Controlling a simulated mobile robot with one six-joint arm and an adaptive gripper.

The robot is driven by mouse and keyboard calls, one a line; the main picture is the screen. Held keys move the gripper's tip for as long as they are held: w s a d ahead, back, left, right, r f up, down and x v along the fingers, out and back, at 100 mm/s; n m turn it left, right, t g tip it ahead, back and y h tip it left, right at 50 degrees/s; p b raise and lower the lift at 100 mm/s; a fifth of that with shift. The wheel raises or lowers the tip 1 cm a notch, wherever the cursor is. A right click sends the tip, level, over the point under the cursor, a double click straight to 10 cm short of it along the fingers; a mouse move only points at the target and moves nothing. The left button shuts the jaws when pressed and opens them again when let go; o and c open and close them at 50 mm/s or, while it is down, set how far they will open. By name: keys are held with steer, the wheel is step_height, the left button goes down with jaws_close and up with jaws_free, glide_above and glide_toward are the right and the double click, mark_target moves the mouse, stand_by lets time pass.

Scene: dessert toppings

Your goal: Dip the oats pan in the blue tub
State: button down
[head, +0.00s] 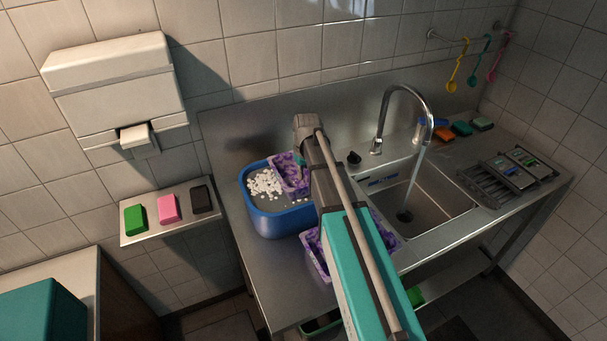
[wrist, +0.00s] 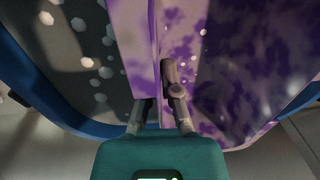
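The blue tub (head: 280,222) stands on the steel counter left of the sink, with grey water and white lumps in it. A purple-and-white mottled pan (head: 290,182) is inside the tub at its right side, partly hidden by my arm; I cannot read a label on it. My gripper (wrist: 157,92) is at this pan, with one finger on each side of its wall (wrist: 138,35), and looks shut on it. White lumps and the blue tub wall (wrist: 30,75) show beside the pan in the wrist view. A second mottled pan (head: 315,258) stands on the counter in front of the tub, partly behind my arm.
The sink (head: 440,205) with a running tap (head: 407,90) is to the right. A dark rack (head: 506,178) and several sponges (head: 461,128) lie beyond it. A wall shelf (head: 150,230) with three coloured blocks is at left. A dispenser (head: 115,85) hangs above.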

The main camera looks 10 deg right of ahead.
steer(key=shift+f+b, duration=3.3)
steer(key=shift+f, duration=0.3)
steer(key=shift+r, duration=0.1)
steer(key=shift+r+p, duration=6.9)
steer(key=shift+p, duration=0.1)
